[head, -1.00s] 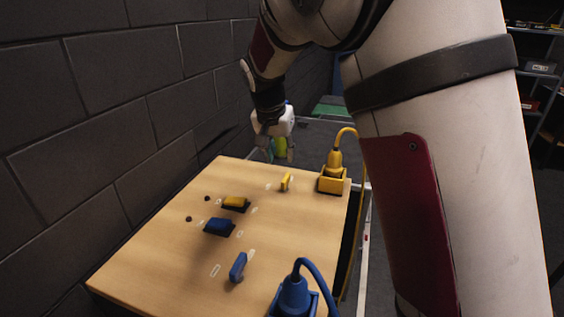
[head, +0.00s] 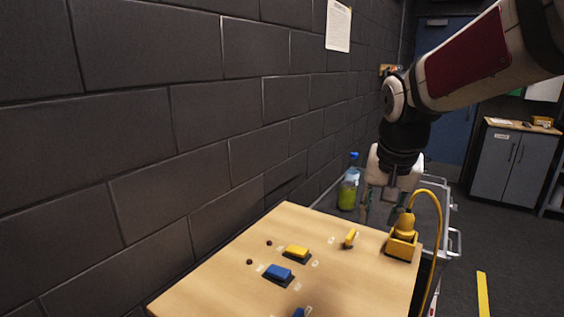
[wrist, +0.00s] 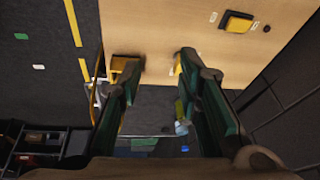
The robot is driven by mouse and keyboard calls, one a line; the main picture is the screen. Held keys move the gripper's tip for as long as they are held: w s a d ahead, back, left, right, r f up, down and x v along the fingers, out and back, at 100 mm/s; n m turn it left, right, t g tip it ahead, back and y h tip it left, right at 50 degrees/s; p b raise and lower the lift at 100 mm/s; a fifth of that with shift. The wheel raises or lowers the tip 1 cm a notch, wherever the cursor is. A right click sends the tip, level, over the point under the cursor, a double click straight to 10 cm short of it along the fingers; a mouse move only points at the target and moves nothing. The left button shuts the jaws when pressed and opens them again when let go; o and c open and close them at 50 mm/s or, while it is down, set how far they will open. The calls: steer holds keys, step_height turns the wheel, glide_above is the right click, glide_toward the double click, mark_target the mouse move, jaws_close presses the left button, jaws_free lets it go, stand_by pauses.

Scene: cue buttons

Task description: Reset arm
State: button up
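My gripper (head: 381,208) is beyond the far edge of the wooden board (head: 240,265) in the head view, pointing down. In the wrist view my gripper (wrist: 158,75) has its two dark green fingers apart with nothing between them. A yellow button (head: 296,251) and a blue button (head: 278,272) sit on the board. A small yellow lever (head: 350,238) stands near the far edge. A yellow plug in its socket (head: 401,247) is at the far right corner. The top of a blue lever (head: 298,313) is cut off by the lower edge.
A dark brick wall (head: 150,120) runs along the left. A green bottle with a blue cap (head: 348,190) and a grey cart (head: 440,215) stand behind the board. A grey cabinet (head: 513,157) is at the far right. The floor at right is clear.

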steer(key=s+n+t, duration=0.1)
steer(key=s+n, duration=0.4)
steer(key=s, duration=1.8)
steer(key=shift+s+f+y, duration=0.3)
steer(key=shift+f, duration=0.05)
steer(key=shift+a, duration=0.1)
